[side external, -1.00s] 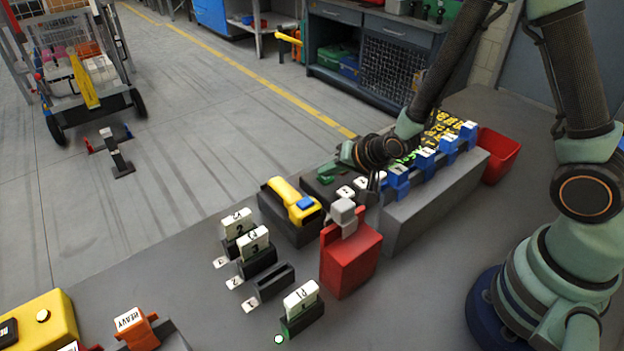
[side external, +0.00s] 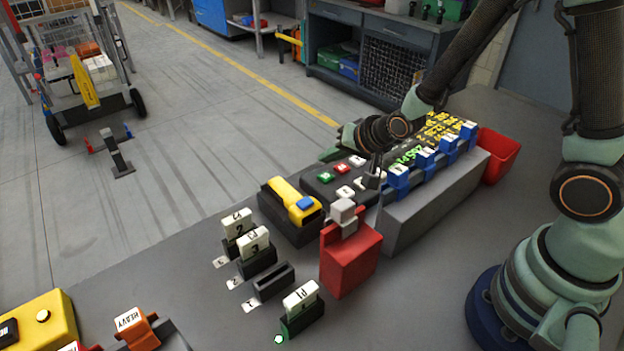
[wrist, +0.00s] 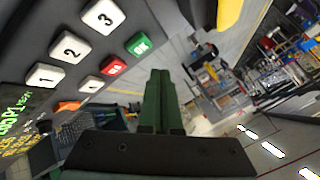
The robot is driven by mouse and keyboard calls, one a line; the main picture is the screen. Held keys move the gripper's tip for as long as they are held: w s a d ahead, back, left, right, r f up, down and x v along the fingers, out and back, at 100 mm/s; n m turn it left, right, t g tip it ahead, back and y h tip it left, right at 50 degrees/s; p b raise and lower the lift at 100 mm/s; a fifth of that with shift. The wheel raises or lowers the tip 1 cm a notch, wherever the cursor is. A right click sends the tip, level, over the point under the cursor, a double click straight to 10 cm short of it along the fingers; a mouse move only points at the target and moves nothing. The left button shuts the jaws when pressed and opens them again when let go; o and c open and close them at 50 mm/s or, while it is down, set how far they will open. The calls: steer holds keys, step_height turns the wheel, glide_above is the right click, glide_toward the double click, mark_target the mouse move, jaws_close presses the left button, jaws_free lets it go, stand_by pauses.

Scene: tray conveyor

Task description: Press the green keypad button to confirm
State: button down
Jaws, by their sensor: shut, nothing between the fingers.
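The dark keypad (side external: 310,190) carries the green button (side external: 325,177), beside a red button (side external: 340,169) and several white ones. In the wrist view the green button (wrist: 139,43) sits at the keypad's corner next to the red button (wrist: 114,65) and the white 1, 2 and 3 keys. My gripper (side external: 328,155) is shut and empty, its green fingers just beyond the keypad's far edge in the side view. In the wrist view the shut fingertips (wrist: 160,73) are apart in the picture from the green button, below and right of it. I cannot tell their height above it.
A yellow device with a blue button (side external: 293,202) stands beside the keypad. A red holder (side external: 350,260) is in front of it. Several numbered tags (side external: 255,242) stand on the grey table.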

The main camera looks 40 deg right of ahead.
mark_target(330, 179)
steer(key=shift+r, duration=1.45)
steer(key=shift+r, duration=0.25)
steer(key=s+d+r+n+g, duration=0.1)
steer(key=s+d+r+n, duration=0.1)
steer(key=s+r+n, duration=0.2)
steer(key=s+d+r+n+g+h, duration=0.1)
steer(key=s+d+r+n+g, duration=0.1)
steer(key=s+r, duration=0.7)
steer(key=shift+s+d+r+n+g, duration=0.2)
steer(key=shift+s+d+n+g, duration=0.1)
steer(key=shift+s+n, duration=0.7)
steer(key=shift+s, duration=0.1)
